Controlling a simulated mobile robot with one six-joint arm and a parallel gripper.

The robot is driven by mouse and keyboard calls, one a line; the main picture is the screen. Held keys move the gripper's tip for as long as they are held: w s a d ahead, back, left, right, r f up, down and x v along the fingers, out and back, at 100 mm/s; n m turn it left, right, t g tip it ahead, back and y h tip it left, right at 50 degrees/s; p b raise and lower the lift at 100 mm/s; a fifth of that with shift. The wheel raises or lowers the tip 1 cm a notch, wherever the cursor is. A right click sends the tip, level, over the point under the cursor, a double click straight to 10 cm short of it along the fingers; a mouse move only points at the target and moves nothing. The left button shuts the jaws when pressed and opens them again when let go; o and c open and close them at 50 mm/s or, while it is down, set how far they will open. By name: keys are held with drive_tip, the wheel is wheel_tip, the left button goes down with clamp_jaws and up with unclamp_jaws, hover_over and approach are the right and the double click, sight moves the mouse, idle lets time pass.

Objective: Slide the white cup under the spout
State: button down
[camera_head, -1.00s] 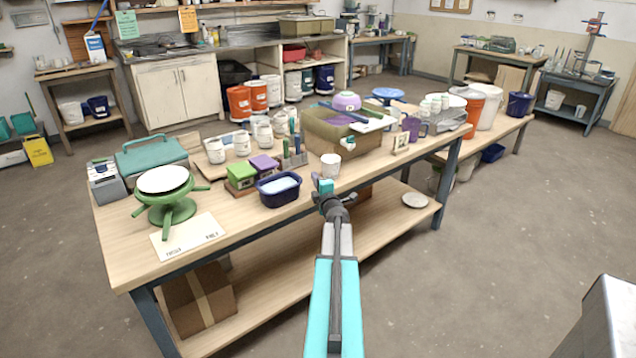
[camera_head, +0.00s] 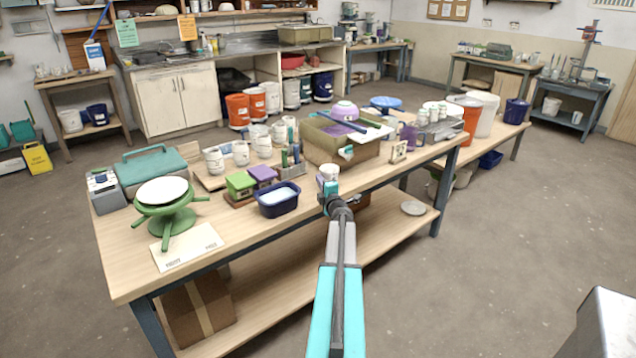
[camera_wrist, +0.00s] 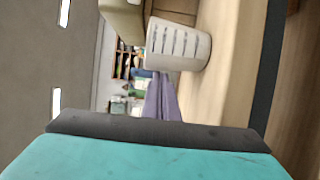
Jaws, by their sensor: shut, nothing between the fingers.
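The white cup (camera_head: 328,171) stands upright on the workbench, in front of the olive tub (camera_head: 368,153). My gripper (camera_head: 329,188) is shut and empty on the near side of the cup, and hides the cup's lower part in the head view. In the sideways wrist view the ribbed cup (camera_wrist: 178,45) is a little beyond my teal and dark finger (camera_wrist: 160,135). I cannot tell whether they touch.
A dark blue basin (camera_head: 277,200) stands left of the cup, with green (camera_head: 240,185) and purple (camera_head: 262,175) boxes behind it. A small framed card (camera_head: 398,152) stands to the right. The bench's front edge is just below my gripper.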

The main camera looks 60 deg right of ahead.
sight(336, 176)
drive_tip(key=s+d, duration=0.1)
drive_tip(key=d, duration=0.2)
drive_tip(key=s+d+p, duration=0.1)
drive_tip(key=s+d, duration=0.1)
drive_tip(key=d, duration=0.1)
drive_tip(key=s+d+p, duration=0.1)
drive_tip(key=d, duration=0.1)
drive_tip(key=shift+s+d, duration=0.2)
drive_tip(key=shift+d, duration=0.2)
drive_tip(key=shift+a, duration=0.1)
drive_tip(key=shift+w+a+b, duration=0.15)
drive_tip(key=shift+w+a, duration=0.1)
drive_tip(key=shift+a, duration=0.3)
drive_tip(key=shift+w+a+b, duration=0.15)
drive_tip(key=shift+w+a, duration=0.1)
drive_tip(key=shift+a, duration=0.25)
drive_tip(key=shift+w+a+f+b, duration=0.1)
drive_tip(key=shift+w+a+b, duration=0.3)
drive_tip(key=shift+a, duration=0.5)
drive_tip(key=v, duration=0.2)
drive_tip(key=shift+s, duration=0.35)
drive_tip(key=b+v, duration=0.1)
drive_tip(key=v, duration=0.6)
drive_tip(key=shift+a, duration=0.15)
